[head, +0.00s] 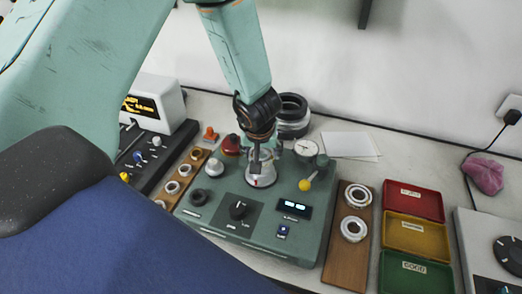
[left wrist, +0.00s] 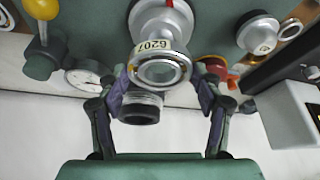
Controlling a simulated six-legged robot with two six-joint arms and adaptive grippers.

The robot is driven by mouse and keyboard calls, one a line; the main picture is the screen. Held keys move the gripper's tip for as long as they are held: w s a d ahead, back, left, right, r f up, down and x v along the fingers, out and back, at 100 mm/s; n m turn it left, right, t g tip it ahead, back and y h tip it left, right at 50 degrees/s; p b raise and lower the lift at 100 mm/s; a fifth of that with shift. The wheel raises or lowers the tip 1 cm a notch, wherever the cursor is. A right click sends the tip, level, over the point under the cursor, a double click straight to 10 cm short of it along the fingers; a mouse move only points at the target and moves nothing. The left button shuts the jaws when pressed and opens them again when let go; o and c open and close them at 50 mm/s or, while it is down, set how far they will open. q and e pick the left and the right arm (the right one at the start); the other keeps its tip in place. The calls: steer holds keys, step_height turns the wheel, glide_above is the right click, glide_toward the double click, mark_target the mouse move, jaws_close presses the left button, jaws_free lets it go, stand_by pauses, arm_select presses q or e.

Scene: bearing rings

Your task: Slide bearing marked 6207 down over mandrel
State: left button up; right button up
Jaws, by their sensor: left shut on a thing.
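The bearing (left wrist: 163,70), a shiny metal ring with a 6207 tag on its side, is between the fingertips of my left gripper (left wrist: 160,90) in the left wrist view. The gripper is shut on it. In the head view my left gripper (head: 262,152) points down over the silver mandrel (head: 262,176) on the green test machine (head: 215,208). The mandrel (left wrist: 158,18) also shows just beyond the bearing in the left wrist view. The ring lines up closely with it, but I cannot tell whether it is around the mandrel's top. My right gripper is not in view.
A yellow-knobbed lever (head: 305,185) and a dial gauge (head: 306,147) stand right of the mandrel. A wooden board (head: 345,258) holds two bearings, beside red (head: 427,211), yellow (head: 430,249) and green (head: 430,282) trays. A wooden rack (head: 168,199) with several rings lies left.

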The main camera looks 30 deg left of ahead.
arm_select(q)
steer(key=shift+d+f, duration=0.1)
steer(key=shift+f, duration=0.15)
stand_by(0.9)
steer(key=shift+f+b, duration=0.4)
steer(key=shift+f, duration=0.55)
steer(key=shift+a+p, duration=0.2)
steer(key=shift+p, duration=0.1)
stand_by(0.6)
steer(key=shift+f+b, duration=0.3)
steer(key=shift+f, duration=0.25)
steer(key=o, duration=1.6)
steer(key=shift+s, duration=0.1)
steer(key=shift+c, duration=0.2)
steer(key=shift+d, duration=0.1)
